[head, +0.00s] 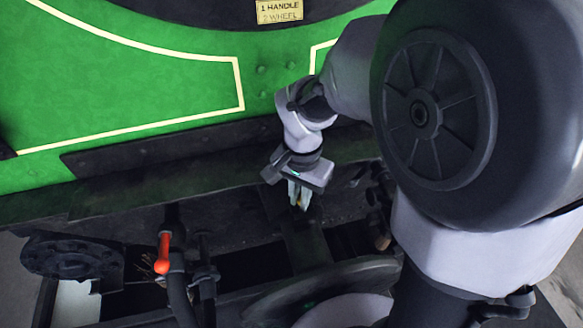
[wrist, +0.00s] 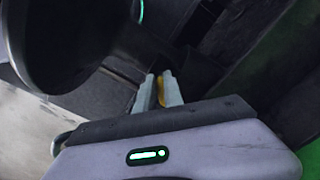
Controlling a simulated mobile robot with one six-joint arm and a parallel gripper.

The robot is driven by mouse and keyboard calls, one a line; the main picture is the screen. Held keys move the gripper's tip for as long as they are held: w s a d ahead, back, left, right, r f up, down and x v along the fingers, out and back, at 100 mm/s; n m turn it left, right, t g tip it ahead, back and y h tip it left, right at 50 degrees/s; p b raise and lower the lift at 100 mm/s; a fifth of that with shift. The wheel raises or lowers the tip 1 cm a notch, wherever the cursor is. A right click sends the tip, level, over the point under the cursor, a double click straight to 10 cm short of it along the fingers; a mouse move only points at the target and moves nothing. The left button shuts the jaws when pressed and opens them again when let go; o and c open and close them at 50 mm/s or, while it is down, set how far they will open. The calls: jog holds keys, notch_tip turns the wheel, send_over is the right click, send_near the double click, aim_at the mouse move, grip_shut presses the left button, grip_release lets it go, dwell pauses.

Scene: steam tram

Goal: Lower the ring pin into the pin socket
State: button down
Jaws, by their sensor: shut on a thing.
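My gripper (head: 299,196) points down over the dark ledge below the green side panel, near the middle of the head view. In the wrist view my gripper (wrist: 158,92) has its two pale fingers close together on a small yellowish piece, the ring pin (wrist: 162,86). Only a small part of the pin shows between the fingertips; its ring and lower end cannot be made out. A dark upright block stands just below the fingers in the head view. I cannot make out the pin socket or tell whether the pin touches anything.
A red-orange handle (head: 164,253) stands on a dark pipe to the left. A large dark round part (head: 325,290) lies below my gripper. The green panel (head: 130,85) rises behind, with a yellow label (head: 279,11). A dark disc (wrist: 60,40) is close by in the wrist view.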

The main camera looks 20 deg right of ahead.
jog(key=shift+f+b, duration=1)
jog(key=shift+f, duration=0.25)
jog(key=c, duration=1.4)
grip_release()
notch_tip(320, 180, up, 17)
jog(key=p, duration=0.9)
jog(key=s+a+r+n+t, duration=0.1)
jog(key=s+r+t, duration=0.1)
jog(key=s, duration=0.2)
jog(key=s+r+n+t+y, duration=0.1)
jog(key=s+n+t, duration=0.1)
jog(key=s, duration=0.1)
jog(key=s+a+r+n+t+y, duration=0.1)
jog(key=s+r, duration=0.1)
jog(key=s, duration=0.2)
jog(key=shift+s+a+r+t, duration=0.3)
jog(key=shift+a+r+t, duration=0.05)
jog(key=shift+t, duration=0.05)
